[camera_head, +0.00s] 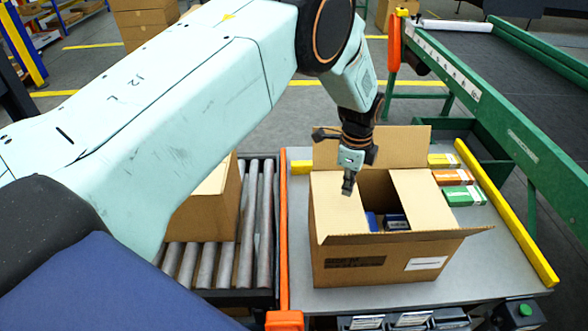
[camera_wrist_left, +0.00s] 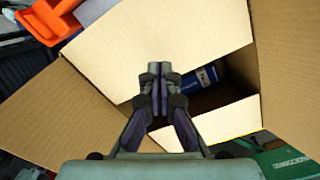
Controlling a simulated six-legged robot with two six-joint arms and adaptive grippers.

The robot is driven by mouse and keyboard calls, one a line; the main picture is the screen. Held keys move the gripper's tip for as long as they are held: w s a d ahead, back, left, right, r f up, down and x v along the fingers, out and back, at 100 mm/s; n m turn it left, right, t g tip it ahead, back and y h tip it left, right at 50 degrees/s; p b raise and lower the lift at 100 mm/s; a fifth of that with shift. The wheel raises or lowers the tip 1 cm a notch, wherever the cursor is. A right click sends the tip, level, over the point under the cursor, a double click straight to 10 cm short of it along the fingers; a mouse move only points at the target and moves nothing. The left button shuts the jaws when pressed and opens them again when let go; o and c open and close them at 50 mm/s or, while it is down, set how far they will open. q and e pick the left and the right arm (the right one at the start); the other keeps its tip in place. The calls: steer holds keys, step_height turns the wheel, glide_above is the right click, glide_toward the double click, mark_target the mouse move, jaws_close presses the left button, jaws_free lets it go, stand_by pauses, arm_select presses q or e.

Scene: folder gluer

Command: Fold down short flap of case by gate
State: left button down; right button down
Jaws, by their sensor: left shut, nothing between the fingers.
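An open cardboard case (camera_head: 355,262) stands on the grey table. Its left short flap (camera_head: 328,205) and right short flap (camera_head: 425,200) lean inward over the opening. The back long flap (camera_head: 405,145) stands up, and the front long flap (camera_head: 400,238) sticks outward. Blue boxes (camera_head: 396,222) show inside; a blue one also shows in the left wrist view (camera_wrist_left: 203,78). My left gripper (camera_head: 348,187) is shut and empty, pointing down at the left short flap near its inner edge. I cannot tell whether it touches. In the left wrist view its fingertips (camera_wrist_left: 158,70) are together.
Another cardboard case (camera_head: 205,210) sits on the roller conveyor (camera_head: 248,240) at the left. An orange strip (camera_head: 284,225) edges the table. Yellow, orange (camera_head: 453,177) and green (camera_head: 464,196) cartons lie right of the case, beside a yellow bar (camera_head: 505,212). A green-framed belt rises behind.

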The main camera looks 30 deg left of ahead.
arm_select(q)
step_height(320, 180, up, 2)
steer(key=shift+r+p, duration=0.1)
steer(key=shift+p, duration=0.6)
step_height(320, 180, up, 5)
steer(key=p, duration=0.3)
steer(key=shift+p, duration=0.35)
